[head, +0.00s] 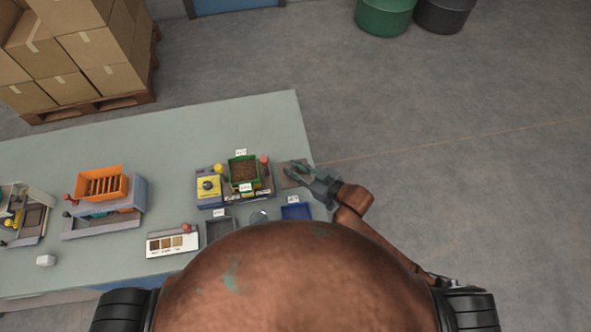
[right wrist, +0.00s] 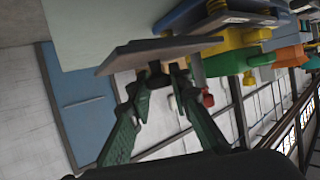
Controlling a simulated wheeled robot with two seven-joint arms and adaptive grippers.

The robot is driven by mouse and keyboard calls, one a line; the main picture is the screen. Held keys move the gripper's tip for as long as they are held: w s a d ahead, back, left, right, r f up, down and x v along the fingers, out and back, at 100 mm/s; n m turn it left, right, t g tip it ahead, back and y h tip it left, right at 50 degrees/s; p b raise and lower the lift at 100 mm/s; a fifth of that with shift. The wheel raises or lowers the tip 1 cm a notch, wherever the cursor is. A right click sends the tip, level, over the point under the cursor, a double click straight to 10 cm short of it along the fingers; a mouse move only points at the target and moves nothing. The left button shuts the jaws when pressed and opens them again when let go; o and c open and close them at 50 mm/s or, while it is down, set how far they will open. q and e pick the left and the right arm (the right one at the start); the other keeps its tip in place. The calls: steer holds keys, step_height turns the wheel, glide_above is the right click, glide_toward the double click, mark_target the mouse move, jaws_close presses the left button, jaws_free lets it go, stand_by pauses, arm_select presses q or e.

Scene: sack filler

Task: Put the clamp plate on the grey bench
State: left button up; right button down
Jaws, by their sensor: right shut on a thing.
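The clamp plate (head: 289,168) is a thin, flat, grey-brown plate near the right end of the grey bench (head: 140,135). My right gripper (head: 296,173) comes in from the right of the bench and is shut on it. In the right wrist view, the plate (right wrist: 150,54) lies across the tips of the green fingers (right wrist: 158,78), which close on a dark knob on its face. I cannot tell whether the plate touches the bench. My left gripper is not in view.
Left of the plate stands a unit with a yellow block (head: 208,186) and a green soil-filled box (head: 243,172). A blue tray (head: 296,211) lies just below the gripper. An orange bin (head: 101,184) stands farther left. The bench's far middle is clear.

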mark_target(296, 170)
steer(key=w+f, duration=0.2)
steer(key=f, duration=0.1)
steer(key=shift+w+d+f, duration=0.1)
steer(key=shift+w+d, duration=0.1)
steer(key=shift+w, duration=0.2)
steer(key=shift+w+f, duration=0.1)
steer(key=shift+f, duration=1.55)
steer(key=c, duration=1.8)
jaws_free()
steer(key=shift+f, duration=0.15)
steer(key=shift+o, duration=0.2)
steer(key=shift+d, duration=0.1)
steer(key=v, duration=1.2)
